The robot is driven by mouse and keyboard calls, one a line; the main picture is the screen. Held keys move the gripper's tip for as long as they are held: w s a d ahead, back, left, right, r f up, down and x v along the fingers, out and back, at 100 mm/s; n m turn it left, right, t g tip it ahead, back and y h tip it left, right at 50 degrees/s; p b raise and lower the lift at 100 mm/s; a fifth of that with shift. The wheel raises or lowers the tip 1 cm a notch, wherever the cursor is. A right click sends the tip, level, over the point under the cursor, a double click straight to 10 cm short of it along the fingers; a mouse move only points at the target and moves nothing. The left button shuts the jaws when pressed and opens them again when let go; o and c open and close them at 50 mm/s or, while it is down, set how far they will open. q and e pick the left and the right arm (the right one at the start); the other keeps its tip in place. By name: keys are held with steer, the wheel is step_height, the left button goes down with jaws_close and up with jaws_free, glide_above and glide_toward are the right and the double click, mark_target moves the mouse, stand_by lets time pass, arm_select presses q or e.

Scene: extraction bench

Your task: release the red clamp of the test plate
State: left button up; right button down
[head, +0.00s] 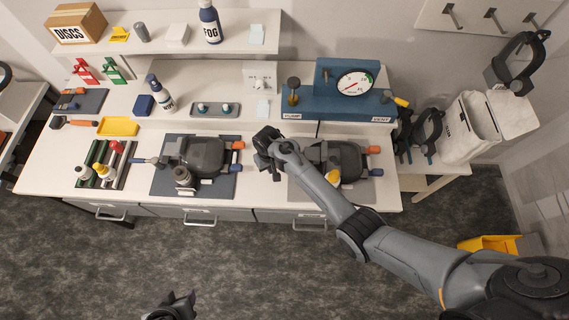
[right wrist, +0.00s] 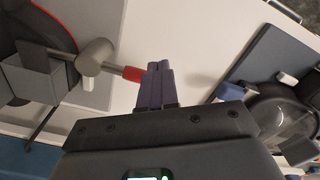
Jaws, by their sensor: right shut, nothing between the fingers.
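A red-tipped clamp handle (right wrist: 131,73) with a grey barrel shows in the right wrist view. It joins a dark device with a red ring edge (right wrist: 60,18), on a light grey plate (right wrist: 105,20). My right gripper (right wrist: 160,70) is shut and empty, its purple fingers beside the red tip; I cannot tell whether they touch. In the head view my right gripper (head: 265,140) hangs between the two dark devices, and my arm partly covers the right device (head: 345,158). The red handle is hidden there. My left gripper (head: 178,303) is at the bottom edge, its fingers unclear.
The left device (head: 205,155) sits on a dark mat, with orange and blue handles (head: 237,168) facing my right gripper. A blue gauge box (head: 325,95) stands behind. Rollers lie in a rack (head: 124,170) at left. White bench surface shows between the two devices.

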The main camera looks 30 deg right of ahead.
steer(key=shift+f, duration=0.2)
steer(key=shift+f+b, duration=0.5)
steer(key=shift+f, duration=0.1)
steer(key=shift+f+b, duration=0.45)
steer(key=shift+f, duration=0.7)
